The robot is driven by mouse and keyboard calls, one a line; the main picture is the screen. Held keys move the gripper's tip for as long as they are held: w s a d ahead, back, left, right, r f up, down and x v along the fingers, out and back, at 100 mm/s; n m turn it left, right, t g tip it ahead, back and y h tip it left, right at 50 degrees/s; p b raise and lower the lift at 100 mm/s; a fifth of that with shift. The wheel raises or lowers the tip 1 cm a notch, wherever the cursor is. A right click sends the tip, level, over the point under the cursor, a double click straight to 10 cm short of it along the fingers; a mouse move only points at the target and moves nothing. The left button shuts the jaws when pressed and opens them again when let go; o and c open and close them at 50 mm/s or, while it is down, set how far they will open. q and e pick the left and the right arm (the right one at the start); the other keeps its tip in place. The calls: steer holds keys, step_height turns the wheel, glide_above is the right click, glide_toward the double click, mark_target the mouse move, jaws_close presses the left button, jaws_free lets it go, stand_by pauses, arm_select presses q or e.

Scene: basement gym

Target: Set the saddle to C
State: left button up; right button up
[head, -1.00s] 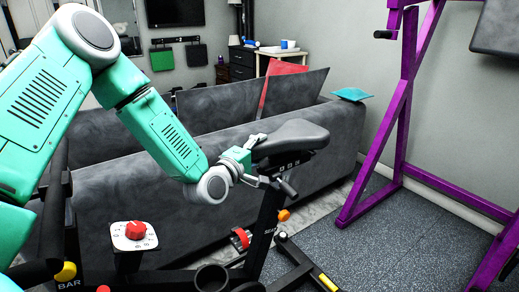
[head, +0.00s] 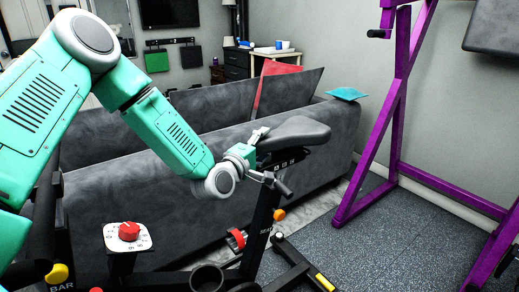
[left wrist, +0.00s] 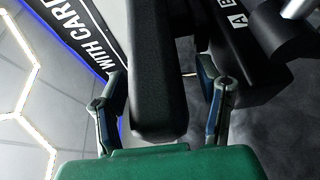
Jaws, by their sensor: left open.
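The dark grey saddle (head: 298,132) sits on top of the exercise bike's post (head: 262,225). A row of small light letters (head: 287,161) is under it, too small to read surely in the head view. In the left wrist view, large letters A and B show on a dark bar (left wrist: 240,25). My left gripper (head: 255,150) is at the saddle's left end. In the left wrist view, its two fingers (left wrist: 165,100) stand apart on either side of a dark padded part (left wrist: 157,75), seemingly the saddle, with gaps visible. A lever (head: 284,187) sticks out below the saddle. My right gripper is not in view.
A white dial plate with a red knob (head: 128,231) and a cup holder (head: 207,278) are on the bike. A grey sofa (head: 120,215) stands close behind it. A purple rack (head: 398,110) stands at the right, with open floor (head: 390,250) before it.

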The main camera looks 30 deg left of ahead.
arm_select(q)
steer(key=s, duration=1.1)
steer(key=shift+s+f, duration=0.15)
steer(key=shift+s, duration=0.25)
steer(key=s+d+f+m+g+h+p, duration=0.1)
steer(key=s+d+f+m+g, duration=0.35)
steer(key=f, duration=0.35)
steer(key=s+d+f+m+g+h+p, duration=0.1)
steer(key=s+d+f+m+g+p, duration=0.1)
steer(key=s+d+f+m+g, duration=0.5)
steer(key=s+a+f+m+g+y, duration=0.1)
steer(key=s+a+f+m+g, duration=0.1)
steer(key=s+f, duration=0.3)
steer(key=s+a+f+m+g+y+p, duration=0.1)
steer(key=s+f+m+g, duration=0.3)
steer(key=s, duration=1)
steer(key=shift+a+f+m, duration=0.35)
steer(key=shift+f+m, duration=0.2)
steer(key=shift+f, duration=0.4)
steer(key=shift+w, duration=0.2)
